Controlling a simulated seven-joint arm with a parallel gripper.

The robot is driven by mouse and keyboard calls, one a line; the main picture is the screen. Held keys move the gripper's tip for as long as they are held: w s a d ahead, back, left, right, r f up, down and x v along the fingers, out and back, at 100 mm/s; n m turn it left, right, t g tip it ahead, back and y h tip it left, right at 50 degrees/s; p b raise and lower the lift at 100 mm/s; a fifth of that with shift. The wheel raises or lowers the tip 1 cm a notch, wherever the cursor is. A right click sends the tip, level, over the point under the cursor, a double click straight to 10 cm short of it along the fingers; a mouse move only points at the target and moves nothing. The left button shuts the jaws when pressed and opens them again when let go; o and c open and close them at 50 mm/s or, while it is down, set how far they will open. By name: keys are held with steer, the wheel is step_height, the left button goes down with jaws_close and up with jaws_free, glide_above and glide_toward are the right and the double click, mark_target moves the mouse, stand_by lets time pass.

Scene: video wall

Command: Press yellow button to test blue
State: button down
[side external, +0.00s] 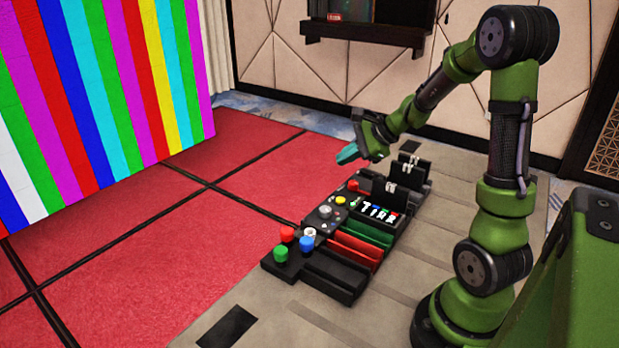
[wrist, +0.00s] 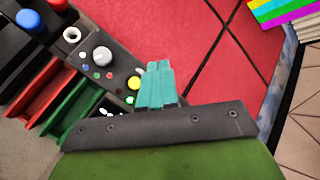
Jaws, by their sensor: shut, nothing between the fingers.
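The yellow button (side external: 340,201) is a small round cap on the black control panel, beside a grey knob (side external: 325,212). In the wrist view the yellow button (wrist: 134,82) shows just left of my teal fingers. My gripper (side external: 347,153) is shut and empty, raised above the far part of the panel. Its fingers (wrist: 158,84) lie together and appear apart from the button. A large blue button (side external: 306,244) stands at the near end of the panel, also seen in the wrist view (wrist: 28,19). The video wall (side external: 110,85) shows vertical coloured stripes, including blue.
Red (side external: 287,233), green (side external: 280,253) and white (side external: 310,233) buttons stand near the blue one. A red-topped lever (side external: 354,186) rises close to the yellow button. Upright black holders (side external: 408,168) stand at the panel's far end. The red floor (side external: 235,165) left of the panel is clear.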

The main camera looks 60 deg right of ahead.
mark_target(344, 201)
steer(key=shift+f, duration=4.4)
steer(key=shift+f, duration=0.4)
steer(key=shift+f, duration=0.45)
steer(key=shift+r, duration=0.9)
steer(key=shift+r, duration=0.1)
steer(key=shift+r, duration=2.4)
